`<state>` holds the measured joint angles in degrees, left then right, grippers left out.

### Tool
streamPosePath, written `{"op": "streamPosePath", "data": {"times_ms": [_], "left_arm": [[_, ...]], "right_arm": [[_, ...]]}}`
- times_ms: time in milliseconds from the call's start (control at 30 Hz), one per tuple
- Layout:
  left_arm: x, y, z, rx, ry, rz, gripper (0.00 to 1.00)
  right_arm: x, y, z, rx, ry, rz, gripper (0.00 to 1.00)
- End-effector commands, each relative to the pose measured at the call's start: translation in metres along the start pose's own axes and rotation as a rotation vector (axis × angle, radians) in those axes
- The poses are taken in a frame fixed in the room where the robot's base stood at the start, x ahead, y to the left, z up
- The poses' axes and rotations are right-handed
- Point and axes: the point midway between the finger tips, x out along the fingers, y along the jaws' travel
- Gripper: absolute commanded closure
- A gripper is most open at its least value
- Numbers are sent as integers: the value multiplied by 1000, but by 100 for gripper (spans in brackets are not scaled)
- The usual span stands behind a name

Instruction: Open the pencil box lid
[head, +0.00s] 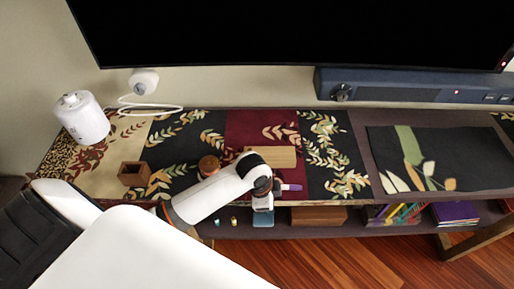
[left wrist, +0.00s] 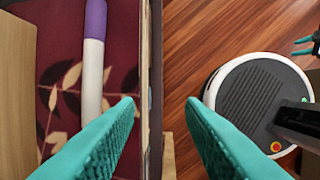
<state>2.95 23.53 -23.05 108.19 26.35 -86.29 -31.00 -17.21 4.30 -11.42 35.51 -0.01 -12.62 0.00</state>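The pencil box (head: 275,156) appears to be the flat, light wooden box on the dark red cloth panel, partly hidden by my left arm. Its lid looks closed in the head view. A wooden surface, probably this box, shows at the left edge of the left wrist view (left wrist: 15,95). My left gripper (head: 263,218) is at the front edge of the shelf, in front of the box. In the left wrist view its teal fingers (left wrist: 161,105) are wide apart and empty, straddling the shelf edge. My right gripper (left wrist: 303,46) shows small at the right edge there, fingers apart.
A purple and white marker (head: 290,187) lies in front of the box, also in the left wrist view (left wrist: 94,60). A small jar (head: 208,166) and an open wooden cup (head: 134,174) stand left. A soundbar (head: 410,86) runs behind. Another wooden box (head: 318,216) sits below.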

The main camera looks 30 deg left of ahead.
Motion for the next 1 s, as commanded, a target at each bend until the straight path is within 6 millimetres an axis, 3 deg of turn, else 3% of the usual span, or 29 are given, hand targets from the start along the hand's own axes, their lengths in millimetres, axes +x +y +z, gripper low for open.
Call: {"op": "streamPosePath", "data": {"times_ms": [233, 400, 500, 600, 733, 867, 1000], "left_arm": [[-36, 73, 6, 343, 81, -35, 64], [-87, 134, -7, 581, 159, -92, 64], [-116, 160, -16, 670, 186, -125, 64], [-138, 175, -24, 725, 198, -151, 64], [-151, 183, -28, 758, 200, -169, 64], [-144, 183, -31, 765, 200, -176, 64], [-121, 180, -37, 763, 200, -175, 64]], "right_arm": [[6, 0, -1, -2, 0, 0, 64], [11, -3, -2, -3, 0, -3, 64], [13, -4, -2, -4, 1, -5, 64], [14, -4, -2, -4, 1, -5, 64], [14, -4, -2, -4, 0, -5, 64], [14, -4, -2, -3, 0, -5, 64], [13, -4, -2, -3, 0, -5, 64]]}}
